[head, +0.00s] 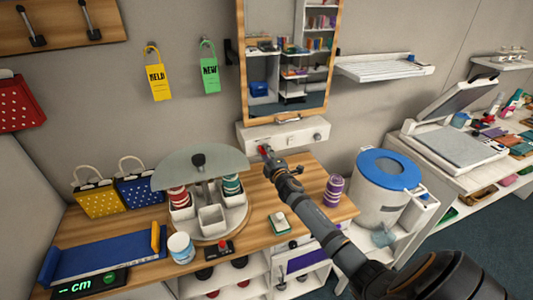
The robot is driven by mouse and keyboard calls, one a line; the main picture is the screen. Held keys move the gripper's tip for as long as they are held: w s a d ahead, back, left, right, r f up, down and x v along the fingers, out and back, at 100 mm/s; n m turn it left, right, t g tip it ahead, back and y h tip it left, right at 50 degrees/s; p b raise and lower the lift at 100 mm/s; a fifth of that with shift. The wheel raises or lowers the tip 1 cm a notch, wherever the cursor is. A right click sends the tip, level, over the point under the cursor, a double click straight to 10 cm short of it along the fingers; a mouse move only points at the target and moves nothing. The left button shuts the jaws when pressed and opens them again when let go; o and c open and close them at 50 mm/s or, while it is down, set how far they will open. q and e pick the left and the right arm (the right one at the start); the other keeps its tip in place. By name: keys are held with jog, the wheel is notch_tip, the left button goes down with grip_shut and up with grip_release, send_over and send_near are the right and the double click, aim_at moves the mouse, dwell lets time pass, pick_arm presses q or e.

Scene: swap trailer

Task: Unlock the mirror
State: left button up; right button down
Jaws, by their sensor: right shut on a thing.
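The mirror (290,62) hangs on the wall in a wooden frame and reflects shelves with books. A white box (300,133) with small round knobs sits on the wall just below it. A small metal handle shows at the frame's bottom edge. My right gripper (266,152) reaches up from the lower right to the left part of the white box's front. It is shut on a small red piece there, mostly hidden by the fingers. I cannot tell whether the piece is joined to the box. My left gripper is out of view.
The wooden counter (140,243) holds a round carousel (205,222) under a half-round cover, yellow and blue bags, a blue tray and a purple stack (334,188). A blue-lidded bin (388,170) stands right of the counter. Yellow and green tags hang left of the mirror.

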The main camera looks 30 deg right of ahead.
jog(key=shift+n, duration=0.6)
jog(key=c, duration=1)
grip_release()
jog(key=v, duration=1.1)
jog(key=shift+s+a+r, duration=0.15)
jog(key=shift+s, duration=0.25)
